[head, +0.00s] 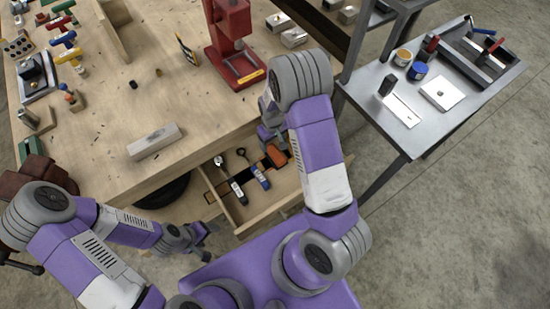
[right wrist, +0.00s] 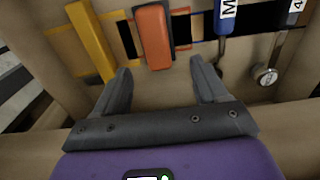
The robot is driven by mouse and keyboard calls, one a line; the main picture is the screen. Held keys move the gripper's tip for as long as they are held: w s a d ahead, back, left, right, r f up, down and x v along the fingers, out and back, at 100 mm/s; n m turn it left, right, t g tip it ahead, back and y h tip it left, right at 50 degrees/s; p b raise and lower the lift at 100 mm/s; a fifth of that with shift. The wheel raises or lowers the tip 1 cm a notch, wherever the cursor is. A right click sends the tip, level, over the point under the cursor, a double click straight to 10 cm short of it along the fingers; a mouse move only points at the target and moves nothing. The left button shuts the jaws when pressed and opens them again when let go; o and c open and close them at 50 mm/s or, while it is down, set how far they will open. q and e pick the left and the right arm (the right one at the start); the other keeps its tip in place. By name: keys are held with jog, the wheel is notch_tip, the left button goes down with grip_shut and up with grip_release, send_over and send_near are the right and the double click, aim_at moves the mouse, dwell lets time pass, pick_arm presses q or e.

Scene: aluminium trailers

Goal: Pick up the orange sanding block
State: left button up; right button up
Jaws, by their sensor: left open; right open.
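The orange sanding block (head: 278,155) lies in the open drawer (head: 285,193), partly hidden by my right arm in the head view. In the right wrist view the orange sanding block (right wrist: 153,38) shows whole, with a dark strip along its side. My right gripper (head: 271,134) is over the drawer near the block. In the right wrist view my right gripper (right wrist: 161,68) is open and empty, with the block just beyond and roughly between its fingertips. My left gripper (head: 190,241) is open and empty, low in front of the workbench and away from the block.
A yellow bar (right wrist: 92,42) lies left of the block in the right wrist view. A blue-handled tool (head: 258,175) and a black-handled tool (head: 236,187) lie beside it. The drawer walls are close. The wooden workbench (head: 120,110) holds a red press (head: 230,45).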

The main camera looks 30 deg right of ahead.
aim_at(275, 152)
jog(key=shift+f+b, duration=0.3)
jog(key=shift+f, duration=0.45)
jog(key=f, duration=0.2)
jog(key=f+b, duration=0.1)
jog(key=f, duration=0.1)
jog(key=f+b, duration=0.1)
jog(key=f, duration=0.2)
jog(key=shift+s+d, duration=0.25)
jog(key=c, duration=1.1)
notch_tip(275, 152, up, 28)
jog(key=p, duration=0.7)
